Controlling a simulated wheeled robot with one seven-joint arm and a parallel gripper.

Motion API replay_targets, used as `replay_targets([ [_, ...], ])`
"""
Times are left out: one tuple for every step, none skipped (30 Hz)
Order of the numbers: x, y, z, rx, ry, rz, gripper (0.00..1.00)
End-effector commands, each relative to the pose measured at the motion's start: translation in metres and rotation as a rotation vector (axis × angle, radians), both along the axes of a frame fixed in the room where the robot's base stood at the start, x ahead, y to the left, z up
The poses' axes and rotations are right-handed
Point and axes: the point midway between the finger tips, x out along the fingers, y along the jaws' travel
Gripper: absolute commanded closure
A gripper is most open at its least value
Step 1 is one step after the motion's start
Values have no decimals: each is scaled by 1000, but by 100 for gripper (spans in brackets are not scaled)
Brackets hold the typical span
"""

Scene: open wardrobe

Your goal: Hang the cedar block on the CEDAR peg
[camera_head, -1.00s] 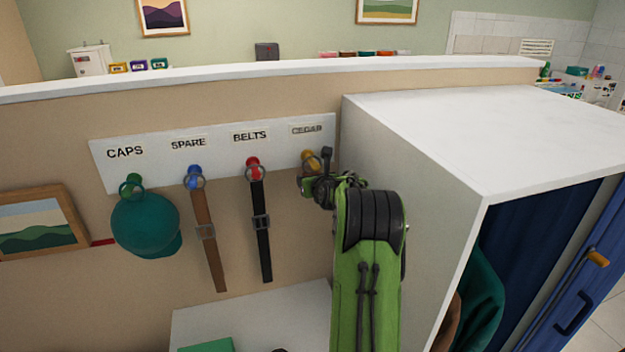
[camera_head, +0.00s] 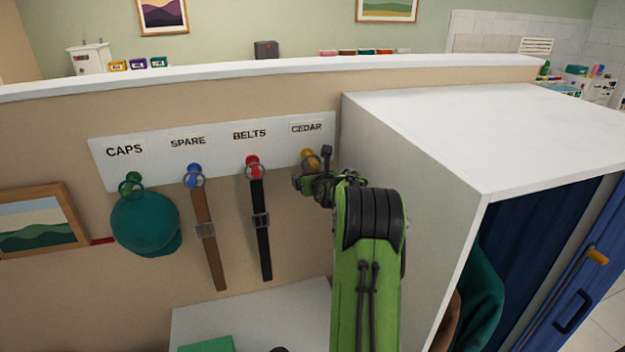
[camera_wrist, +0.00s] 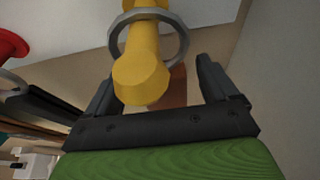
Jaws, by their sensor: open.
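The yellow CEDAR peg (camera_head: 309,159) is at the right end of the white peg board (camera_head: 218,166), under the CEDAR label (camera_head: 307,127). In the wrist view a grey metal ring (camera_wrist: 180,50) is around the yellow peg (camera_wrist: 143,72). A brown piece, which looks like the cedar block (camera_wrist: 177,88), shows partly behind the peg; most of it is hidden. My gripper (camera_wrist: 158,82) is open, with one finger on each side of the peg and the brown piece. In the head view my gripper (camera_head: 302,183) is just below the peg, and the block cannot be made out.
A green cap (camera_head: 146,224) hangs on the CAPS peg, a brown belt (camera_head: 208,240) on SPARE and a black belt (camera_head: 261,230) on BELTS. The white wardrobe side (camera_head: 420,190) stands close to the right of my arm. A white surface (camera_head: 250,320) lies below.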

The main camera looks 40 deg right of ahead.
Motion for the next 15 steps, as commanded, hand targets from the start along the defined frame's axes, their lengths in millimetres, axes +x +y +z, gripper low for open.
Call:
replay_targets([
  [-2,1,1,-1,-1,-1,13],
  [-5,2,2,-1,-1,-1,13],
  [-10,5,4,-2,-2,-2,13],
  [-15,8,6,-2,-1,-2,13],
  [-21,11,7,-3,-1,-2,13],
  [-30,15,11,-3,-2,-3,13],
  [-37,19,13,-5,-2,-3,13],
  [-45,23,16,-4,-2,-3,13],
  [-55,28,20,-5,-2,-4,13],
  [-61,33,23,-4,-2,-3,13],
  [-69,37,25,-3,-2,-3,13],
  [-78,42,29,-3,-2,-3,13],
  [-85,46,32,-3,-2,-3,13],
  [-92,50,35,-4,-1,-4,13],
  [-100,54,39,-4,-2,-3,13],
])
